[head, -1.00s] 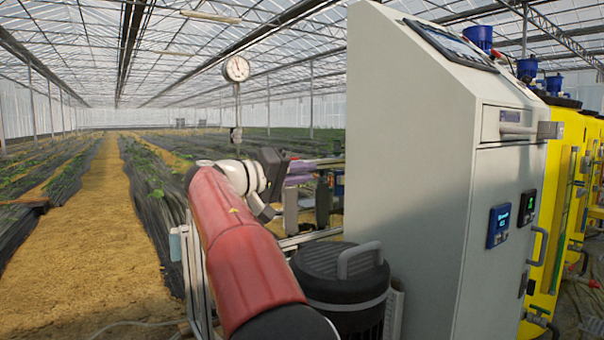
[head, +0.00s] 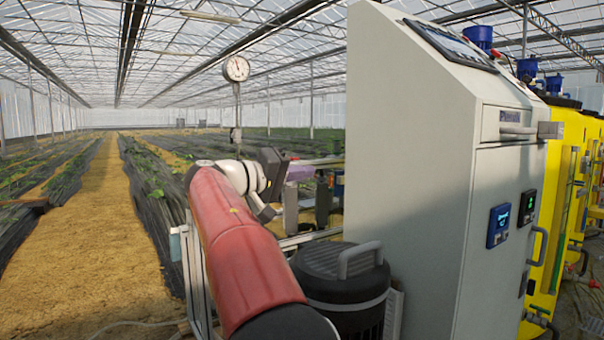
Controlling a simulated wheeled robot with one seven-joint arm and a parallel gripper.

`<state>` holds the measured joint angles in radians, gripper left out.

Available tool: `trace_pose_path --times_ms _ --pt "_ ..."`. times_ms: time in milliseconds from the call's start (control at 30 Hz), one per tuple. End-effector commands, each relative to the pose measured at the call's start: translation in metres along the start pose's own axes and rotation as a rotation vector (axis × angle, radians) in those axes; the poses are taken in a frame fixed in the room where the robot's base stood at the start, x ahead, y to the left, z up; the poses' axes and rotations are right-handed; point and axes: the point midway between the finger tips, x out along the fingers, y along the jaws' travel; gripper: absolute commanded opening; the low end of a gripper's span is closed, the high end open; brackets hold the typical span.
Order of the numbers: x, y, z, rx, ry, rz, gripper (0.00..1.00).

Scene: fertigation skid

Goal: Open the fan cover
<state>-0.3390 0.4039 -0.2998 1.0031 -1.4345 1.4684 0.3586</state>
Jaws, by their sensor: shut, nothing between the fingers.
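A round black cover with ribbed sides (head: 322,262) and a grey arched handle (head: 360,255) sits low at the centre, beside the tall grey cabinet. I take it to be the fan cover; it looks closed on the ribbed body under it. My red and white arm reaches forward past its left side. My gripper (head: 300,172) is shut and empty, beyond and above the cover, apart from it. My arm may hide part of the cover's left side.
The grey cabinet (head: 410,180) fills the right of the near space. Yellow tanks (head: 567,170) stand behind it. A round gauge (head: 236,68) on a post and a metal frame (head: 195,270) stand near my arm. A straw path (head: 85,240) lies open at left.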

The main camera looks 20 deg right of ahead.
Motion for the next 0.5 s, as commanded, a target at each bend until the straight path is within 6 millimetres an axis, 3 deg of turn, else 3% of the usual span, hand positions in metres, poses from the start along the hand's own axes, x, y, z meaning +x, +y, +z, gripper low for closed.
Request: trace_pose_path --times_ms 433,500 --pt "0.0 0.0 0.0 0.0 0.0 0.0 0.0" --pt "0.0 0.0 0.0 0.0 0.0 0.0 0.07"
